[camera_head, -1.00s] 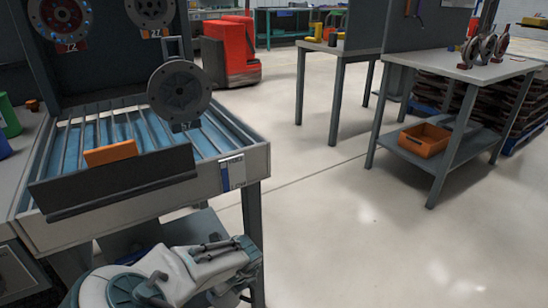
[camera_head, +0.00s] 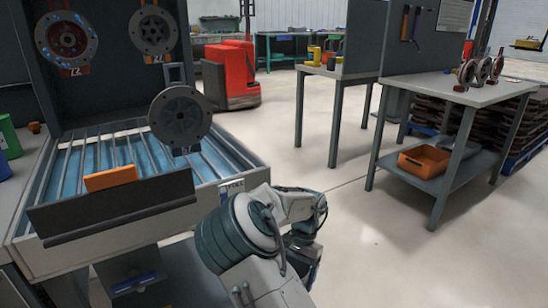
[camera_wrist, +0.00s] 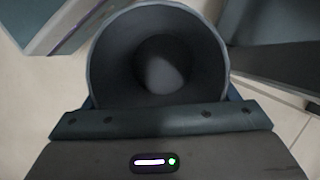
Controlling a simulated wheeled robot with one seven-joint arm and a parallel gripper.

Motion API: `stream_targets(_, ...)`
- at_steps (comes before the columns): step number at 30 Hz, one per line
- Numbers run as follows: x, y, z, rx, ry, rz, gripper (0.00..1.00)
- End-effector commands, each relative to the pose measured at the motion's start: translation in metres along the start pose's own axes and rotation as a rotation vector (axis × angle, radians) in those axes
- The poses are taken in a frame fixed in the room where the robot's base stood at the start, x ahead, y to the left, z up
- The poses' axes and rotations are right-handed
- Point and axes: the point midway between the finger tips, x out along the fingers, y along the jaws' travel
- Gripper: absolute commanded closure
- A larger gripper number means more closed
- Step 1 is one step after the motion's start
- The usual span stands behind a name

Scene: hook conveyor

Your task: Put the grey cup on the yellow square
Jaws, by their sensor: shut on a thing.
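The grey cup (camera_wrist: 205,52) fills the upper middle of the wrist view, with its round opening and dark inside facing the camera. My gripper (camera_wrist: 160,119) is shut on the cup, with its dark jaw across the cup's near side. In the head view my arm is raised at the lower middle, beside the conveyor's right end, and the cup cannot be made out there. I see no yellow square in any view.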

Motion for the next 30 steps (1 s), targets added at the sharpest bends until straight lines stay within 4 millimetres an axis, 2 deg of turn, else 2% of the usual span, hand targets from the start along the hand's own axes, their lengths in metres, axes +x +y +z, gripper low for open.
stream_targets(6, -0.030, 0.041, -0.024, -0.299, 0.008, 0.125, 0.49)
stream_targets(13, -0.053, 0.078, -0.039, -0.528, 0.012, 0.218, 0.49)
stream_targets(15, -0.066, 0.079, -0.033, -0.537, 0.010, 0.221, 0.49)
stream_targets(30, -0.126, 0.079, -0.002, -0.536, 0.004, 0.215, 0.49)
